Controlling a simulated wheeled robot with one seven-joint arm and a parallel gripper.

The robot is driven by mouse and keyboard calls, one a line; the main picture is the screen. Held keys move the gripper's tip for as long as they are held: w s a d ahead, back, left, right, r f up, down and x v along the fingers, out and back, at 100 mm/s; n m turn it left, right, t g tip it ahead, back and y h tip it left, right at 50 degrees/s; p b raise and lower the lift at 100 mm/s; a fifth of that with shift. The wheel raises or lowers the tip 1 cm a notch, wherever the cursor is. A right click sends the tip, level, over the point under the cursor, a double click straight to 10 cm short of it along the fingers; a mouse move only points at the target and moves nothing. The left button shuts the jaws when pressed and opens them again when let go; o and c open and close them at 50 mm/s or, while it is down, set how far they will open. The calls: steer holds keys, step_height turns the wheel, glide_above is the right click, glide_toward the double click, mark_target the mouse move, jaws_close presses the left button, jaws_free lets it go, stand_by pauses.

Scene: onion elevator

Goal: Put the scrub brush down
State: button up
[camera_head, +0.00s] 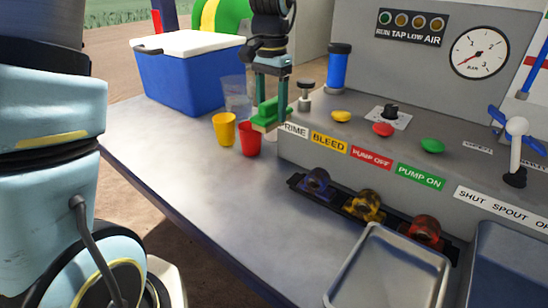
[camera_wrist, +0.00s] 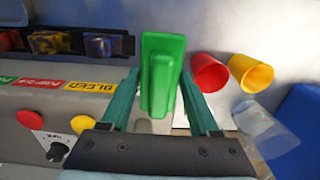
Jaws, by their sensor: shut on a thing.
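The green scrub brush (camera_head: 267,112) is held between the fingers of my gripper (camera_head: 271,85). In the head view it hangs near the left end of the grey control panel (camera_head: 330,150), just above and behind the red cup (camera_head: 250,140). In the wrist view the brush (camera_wrist: 163,70) lies lengthwise between the two teal fingers of my gripper (camera_wrist: 162,105). Its green back faces the camera there. I cannot tell whether its underside touches anything.
A yellow cup (camera_head: 224,130), a clear cup (camera_head: 236,92) and a blue cooler (camera_head: 180,80) with a white lid stand nearby. Dark holders with coloured rings (camera_head: 365,203) and a metal tray (camera_head: 390,270) lie before the panel. The grey table (camera_head: 210,180) is clear at front left.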

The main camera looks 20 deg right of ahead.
step_height(320, 180, down, 14)
steer(key=shift+f+p, duration=0.2)
steer(key=shift+p, duration=0.85)
steer(key=shift+f, duration=0.2)
steer(key=o, duration=1.2)
steer(key=shift+r, duration=0.1)
